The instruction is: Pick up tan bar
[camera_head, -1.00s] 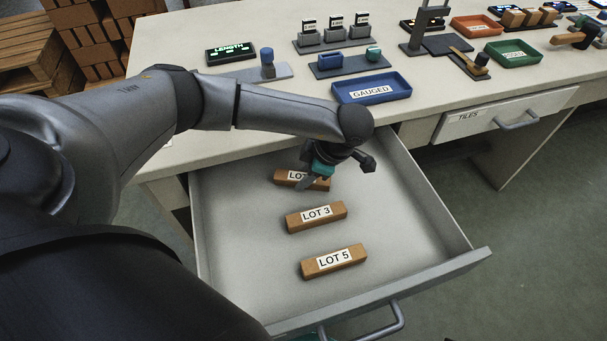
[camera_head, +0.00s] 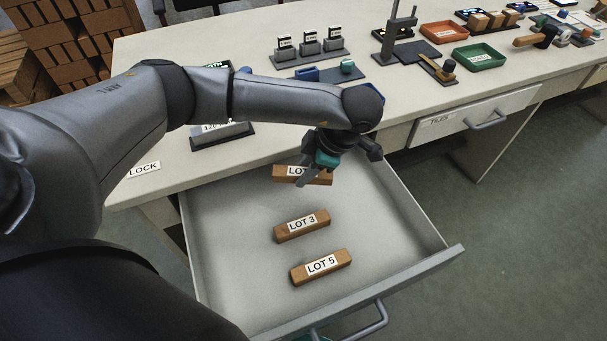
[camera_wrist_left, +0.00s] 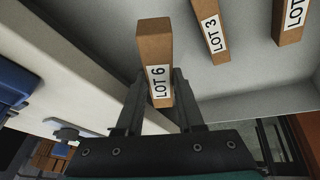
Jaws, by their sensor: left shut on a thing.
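The tan bar labelled LOT 6 (camera_wrist_left: 154,50) is between the fingers of my left gripper (camera_wrist_left: 160,100) in the left wrist view. My left gripper is shut on it near its labelled end. In the head view the same bar (camera_head: 322,178) shows partly behind my left gripper (camera_head: 314,180), at the back of the open drawer (camera_head: 375,220). Two other tan bars, LOT 3 (camera_head: 302,226) and LOT 5 (camera_head: 321,267), lie apart on the drawer floor nearer its front.
The drawer's right side wall (camera_head: 425,195) and front panel (camera_head: 420,270) bound the bars. The white bench (camera_head: 260,155) above holds a red tray (camera_head: 444,32), a green tray (camera_head: 479,56) and several fixtures. A closed TILES drawer (camera_head: 470,117) is to the right.

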